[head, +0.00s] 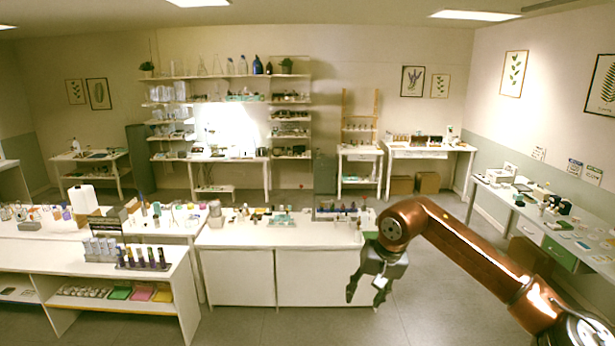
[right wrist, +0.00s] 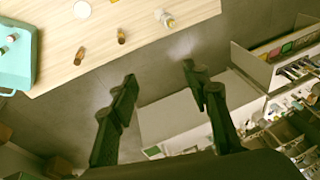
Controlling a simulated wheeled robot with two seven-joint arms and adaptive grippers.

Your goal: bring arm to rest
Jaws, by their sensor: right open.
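My right gripper (head: 368,291) hangs from the copper-coloured right arm in the head view, in front of the white counter's right end. In the right wrist view its two dark fingers (right wrist: 160,82) are spread apart with nothing between them. Floor and a pale surface show beyond the fingers. My left gripper and left arm are not in the head view.
A white counter (head: 240,236) with small bottles stands ahead. A lower shelf unit (head: 165,274) at left bears bottle rows. A wooden tabletop (right wrist: 120,25) with small amber bottles and a teal tray (right wrist: 15,60) shows in the wrist view. Grey floor (head: 425,300) is clear below the arm.

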